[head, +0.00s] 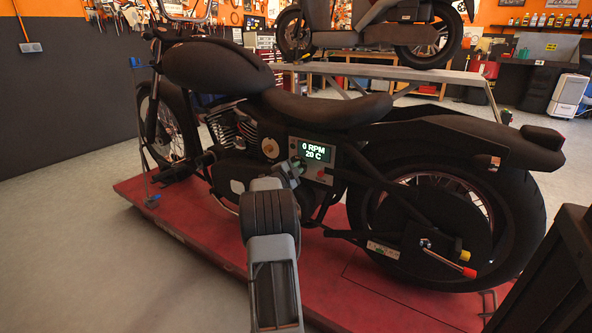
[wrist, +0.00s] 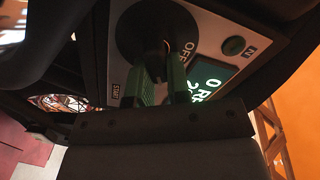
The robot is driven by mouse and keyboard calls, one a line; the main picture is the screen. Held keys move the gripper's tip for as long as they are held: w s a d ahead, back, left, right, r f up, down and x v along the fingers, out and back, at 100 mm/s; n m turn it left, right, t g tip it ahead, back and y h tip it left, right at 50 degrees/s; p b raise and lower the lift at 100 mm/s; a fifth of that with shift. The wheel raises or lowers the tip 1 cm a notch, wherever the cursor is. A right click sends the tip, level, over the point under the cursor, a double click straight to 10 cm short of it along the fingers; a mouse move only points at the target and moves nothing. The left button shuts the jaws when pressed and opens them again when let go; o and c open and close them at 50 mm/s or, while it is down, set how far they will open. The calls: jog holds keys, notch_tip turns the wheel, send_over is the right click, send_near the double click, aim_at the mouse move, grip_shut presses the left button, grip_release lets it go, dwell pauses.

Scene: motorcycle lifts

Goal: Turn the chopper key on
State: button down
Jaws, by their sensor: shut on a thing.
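The black chopper (head: 330,120) stands on a red lift platform. Its side panel carries a lit green display (head: 314,151) reading 0 RPM and 20 C; part of the display also shows in the wrist view (wrist: 212,82). In the wrist view a round black key switch (wrist: 138,32) sits on the panel, with OFF and START lettering beside it. My gripper (wrist: 153,84) has its green-lit fingers on either side of the dark key (wrist: 154,64) and is shut on it. In the head view my gripper (head: 293,168) is against the panel, left of the display, and hides the key.
The red lift platform (head: 380,298) lies under the chopper. A round button (wrist: 234,46) marked N is on the panel near the display. A second motorcycle stands on a raised lift (head: 400,73) behind. Grey floor (head: 60,215) is open at left.

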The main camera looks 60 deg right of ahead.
jog(key=c, duration=1.1)
grip_release()
jog(key=a+p, duration=0.3)
jog(key=a, duration=1)
jog(key=shift+a+p, duration=0.35)
jog(key=shift+a, duration=0.05)
